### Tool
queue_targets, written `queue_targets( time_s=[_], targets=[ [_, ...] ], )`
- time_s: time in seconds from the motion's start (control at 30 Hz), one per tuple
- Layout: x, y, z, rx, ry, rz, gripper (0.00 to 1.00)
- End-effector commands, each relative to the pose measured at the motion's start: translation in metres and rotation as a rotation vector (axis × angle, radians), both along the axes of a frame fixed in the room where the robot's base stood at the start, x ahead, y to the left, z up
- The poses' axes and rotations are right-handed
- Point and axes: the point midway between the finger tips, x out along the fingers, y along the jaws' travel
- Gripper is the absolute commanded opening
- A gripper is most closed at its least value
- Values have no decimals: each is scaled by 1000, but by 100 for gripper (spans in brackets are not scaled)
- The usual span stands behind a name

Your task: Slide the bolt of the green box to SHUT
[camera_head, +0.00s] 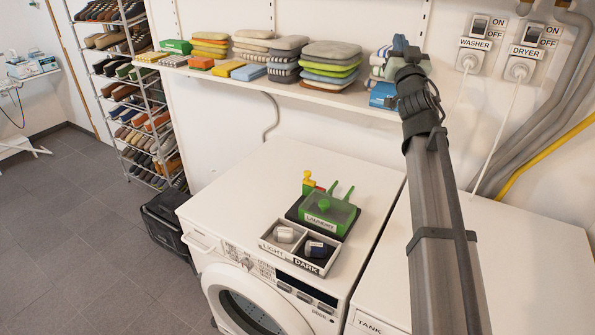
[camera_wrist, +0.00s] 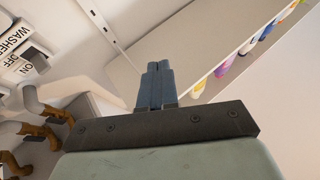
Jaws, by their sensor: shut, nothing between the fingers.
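The green box (camera_head: 329,211), with a label that seems to read LAUNDRY, stands on a dark base on top of the washer (camera_head: 252,190). Two green sticks rise from it. A small yellow and red piece (camera_head: 308,183) is at its back left; I cannot tell whether this is the bolt. The bolt and its position are too small to make out. My gripper, seen in the wrist view (camera_wrist: 157,68), is shut and empty, its two blue-grey fingers together. In the head view my arm reaches up to the shelf's right end, well above and right of the box.
A two-part tray (camera_head: 264,245) marked LIGHT and DARK, holding small items, stands in front of the box. The wall shelf (camera_head: 340,99) bears stacks of folded cloths. Washer and dryer switches (camera_head: 478,32) are at upper right. The washer top left of the box is clear.

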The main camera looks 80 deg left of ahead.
Motion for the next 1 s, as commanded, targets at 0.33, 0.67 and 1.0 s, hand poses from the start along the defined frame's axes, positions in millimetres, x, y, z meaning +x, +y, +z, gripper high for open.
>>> queue_targets(
  time_s=[0.33, 0.67, 1.0],
  targets=[
    [-142, 49, 8, -30, 48, 126, 0],
    [-258, 80, -5, -134, 94, 162, 0],
    [-279, 102, -86, -499, 104, -46, 0]
  ],
)
